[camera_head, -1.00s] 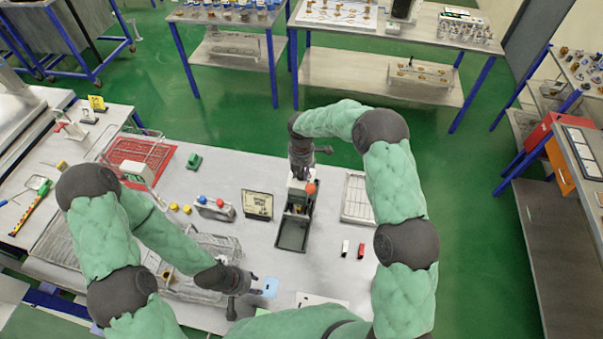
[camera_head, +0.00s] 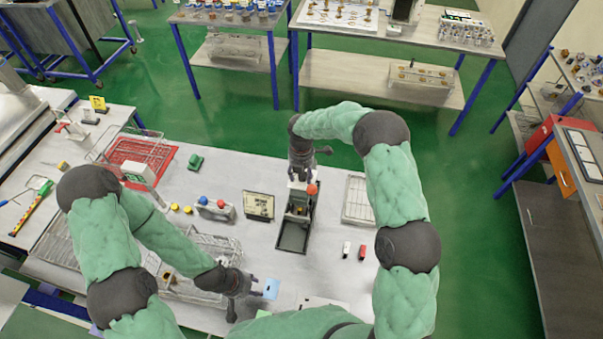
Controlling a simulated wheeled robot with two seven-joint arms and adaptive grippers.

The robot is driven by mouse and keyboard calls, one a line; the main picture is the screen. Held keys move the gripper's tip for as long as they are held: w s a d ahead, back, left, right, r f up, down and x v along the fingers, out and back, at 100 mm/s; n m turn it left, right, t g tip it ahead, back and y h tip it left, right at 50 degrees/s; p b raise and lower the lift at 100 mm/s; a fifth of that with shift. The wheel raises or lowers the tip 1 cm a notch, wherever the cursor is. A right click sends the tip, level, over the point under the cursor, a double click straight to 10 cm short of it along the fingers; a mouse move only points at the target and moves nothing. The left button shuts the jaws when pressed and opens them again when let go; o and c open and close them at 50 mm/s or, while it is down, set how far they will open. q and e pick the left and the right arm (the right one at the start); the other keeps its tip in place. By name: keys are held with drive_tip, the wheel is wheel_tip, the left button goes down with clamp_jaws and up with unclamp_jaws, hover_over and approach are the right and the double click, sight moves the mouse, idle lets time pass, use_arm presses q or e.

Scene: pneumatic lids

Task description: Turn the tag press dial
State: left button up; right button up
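The tag press looks like the dark, tray-like device (camera_head: 294,234) at the middle of the table, with a grey upper part and a red ball (camera_head: 312,189) at its top right. I cannot make out the dial; my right gripper may hide it. My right gripper (camera_head: 299,176) points down over the back end of the device, at or just above its top. Its fingers are too small to tell open from shut. My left gripper (camera_head: 258,288) is low over the front of the table, beside a light blue piece (camera_head: 271,288); whether it holds this piece is unclear.
A white rack (camera_head: 357,200) is at right. Small white and red blocks (camera_head: 354,250) lie nearer. A wire basket (camera_head: 215,250) stands by my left forearm.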

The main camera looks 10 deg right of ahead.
sight(301, 176)
drive_tip(key=shift+d+r, duration=0.1)
drive_tip(key=shift+d, duration=0.05)
drive_tip(key=shift+w+r, duration=0.1)
drive_tip(key=shift+r, duration=0.25)
wheel_tip(301, 176, up, 11)
idle(0.6)
